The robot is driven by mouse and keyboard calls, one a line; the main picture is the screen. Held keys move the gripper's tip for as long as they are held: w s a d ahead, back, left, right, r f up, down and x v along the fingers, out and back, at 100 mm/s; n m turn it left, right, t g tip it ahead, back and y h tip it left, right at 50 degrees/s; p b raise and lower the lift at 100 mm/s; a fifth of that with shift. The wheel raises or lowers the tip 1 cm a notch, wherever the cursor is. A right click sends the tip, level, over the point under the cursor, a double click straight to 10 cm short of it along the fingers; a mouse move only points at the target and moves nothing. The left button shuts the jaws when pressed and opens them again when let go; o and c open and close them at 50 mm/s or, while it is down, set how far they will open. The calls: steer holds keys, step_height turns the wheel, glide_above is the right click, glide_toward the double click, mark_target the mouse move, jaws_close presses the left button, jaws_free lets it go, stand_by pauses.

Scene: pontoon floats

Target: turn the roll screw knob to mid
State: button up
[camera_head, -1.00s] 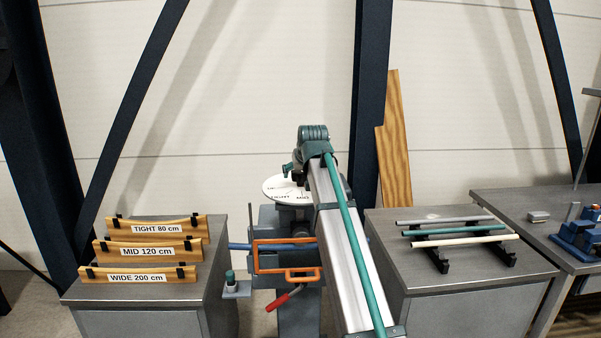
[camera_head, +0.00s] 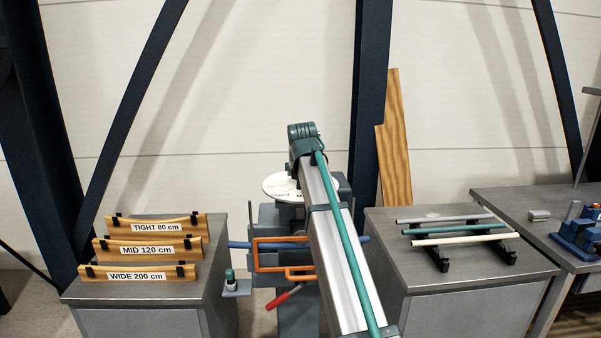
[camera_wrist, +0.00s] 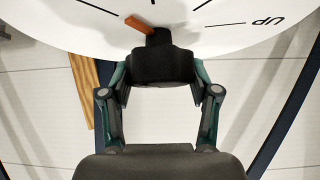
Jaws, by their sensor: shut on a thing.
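The roll screw knob (camera_wrist: 158,37) is a dark post with an orange pointer (camera_wrist: 137,23) at the white dial disc. In the wrist view the pointer aims up and left, between two black tick marks. The white dial (camera_wrist: 220,40) has several ticks and an upside-down "UP" on the right. My gripper (camera_wrist: 150,62) is shut on the knob, its dark pads just below the pointer. In the head view the dial (camera_head: 275,188) shows left of my arm, which hides the knob and gripper. The dial's other lettering is mostly covered or too small to read.
Wooden gauges marked TIGHT 80 cm, MID 120 cm (camera_head: 146,250) and WIDE 200 cm stand on the left cabinet. An orange frame (camera_head: 262,268) and red-handled lever (camera_head: 284,299) project below the dial. Several rods (camera_head: 465,239) lie on a black rack at right.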

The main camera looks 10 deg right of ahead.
steer(key=m+g+h+b, duration=0.1)
steer(key=m+h, duration=0.1)
steer(key=m, duration=0.1)
steer(key=shift+w+m+h, duration=0.15)
steer(key=shift+m+h, duration=0.25)
steer(key=shift+m+g+h+b, duration=0.4)
steer(key=shift+m+h+b, duration=0.25)
steer(key=shift+m, duration=0.25)
steer(key=o, duration=1.2)
steer(key=shift+c, duration=0.2)
steer(key=v, duration=1.2)
